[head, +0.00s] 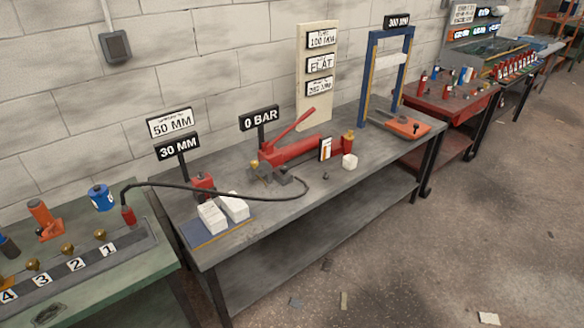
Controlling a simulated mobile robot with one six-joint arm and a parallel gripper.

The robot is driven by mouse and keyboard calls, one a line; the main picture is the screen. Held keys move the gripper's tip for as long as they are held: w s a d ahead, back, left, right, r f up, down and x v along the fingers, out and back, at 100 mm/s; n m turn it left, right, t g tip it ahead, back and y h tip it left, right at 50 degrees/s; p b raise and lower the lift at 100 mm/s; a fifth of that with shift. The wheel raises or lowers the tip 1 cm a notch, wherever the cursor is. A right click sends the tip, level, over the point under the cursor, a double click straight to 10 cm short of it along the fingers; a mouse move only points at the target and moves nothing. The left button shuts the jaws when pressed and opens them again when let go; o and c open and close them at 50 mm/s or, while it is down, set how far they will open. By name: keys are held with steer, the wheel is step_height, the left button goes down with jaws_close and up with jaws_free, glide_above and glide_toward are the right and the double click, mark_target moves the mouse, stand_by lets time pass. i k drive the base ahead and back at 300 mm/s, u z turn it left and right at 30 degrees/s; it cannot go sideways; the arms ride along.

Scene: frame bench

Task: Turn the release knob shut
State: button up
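A red hand pump (300,149) lies on the grey bench, with its red lever (293,127) slanting up to the right. A small brass-coloured part (254,165) sits at the pump's left end, by the hose side. Another brass-coloured part (349,135) stands at its right end. I cannot tell which of these is the release knob, nor how far it is turned. A black sign (259,118) behind the pump reads 0 BAR. My gripper is not in view.
A black hose (215,187) curves across the grey bench (300,210) to the green bench's numbered manifold (75,265). A blue frame (372,75) stands further right. The front floor is mostly clear.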

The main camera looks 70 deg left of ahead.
mark_target(283, 169)
steer(key=u, duration=0.05)
steer(key=i, duration=1.1)
steer(key=u, duration=4.7)
steer(key=i, duration=0.1)
steer(key=z, duration=3.3)
steer(key=k, duration=0.2)
steer(key=u, duration=2.35)
